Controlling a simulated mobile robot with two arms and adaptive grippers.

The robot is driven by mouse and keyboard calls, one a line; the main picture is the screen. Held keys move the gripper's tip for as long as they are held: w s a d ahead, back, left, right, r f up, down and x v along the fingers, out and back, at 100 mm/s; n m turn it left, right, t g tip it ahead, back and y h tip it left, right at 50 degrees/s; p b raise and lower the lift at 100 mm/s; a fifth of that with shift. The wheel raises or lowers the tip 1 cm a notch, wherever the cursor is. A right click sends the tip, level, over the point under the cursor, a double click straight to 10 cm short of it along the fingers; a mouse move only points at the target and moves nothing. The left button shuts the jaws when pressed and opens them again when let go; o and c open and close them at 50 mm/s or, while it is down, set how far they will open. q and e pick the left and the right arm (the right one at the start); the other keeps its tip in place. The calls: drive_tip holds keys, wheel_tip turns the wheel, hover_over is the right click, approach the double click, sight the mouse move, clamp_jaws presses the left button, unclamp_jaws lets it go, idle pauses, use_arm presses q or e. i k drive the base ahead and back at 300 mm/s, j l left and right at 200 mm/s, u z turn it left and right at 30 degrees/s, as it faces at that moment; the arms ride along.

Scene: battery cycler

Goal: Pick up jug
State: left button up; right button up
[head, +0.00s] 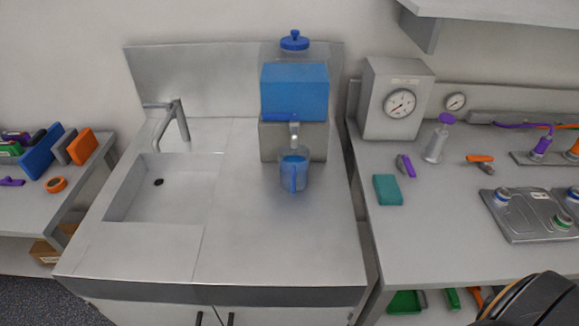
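A clear jug (294,172) with blue contents and a blue handle facing me stands upright on the steel counter. It is under the spout of a water dispenser (294,95) that has a blue tank and a blue lid knob. A dark, rounded part shows at the bottom right corner; I cannot tell whether it belongs to my arm. Neither gripper's fingers are visible, and nothing is touching the jug.
A sink (165,190) with a faucet (172,120) is left of the jug. The counter (270,245) in front of the jug is clear. The right bench (430,245) holds a gauge box (394,98), a spray bottle (437,140), a teal block (387,190) and a grey battery plate (530,215).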

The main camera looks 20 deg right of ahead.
sight(294, 164)
drive_tip(key=k+l, duration=0.1)
drive_tip(key=l, duration=0.25)
drive_tip(key=k+l+u, duration=0.15)
drive_tip(key=l, duration=0.45)
drive_tip(key=k+l+u, duration=0.1)
drive_tip(key=l, duration=0.25)
drive_tip(key=k, duration=0.1)
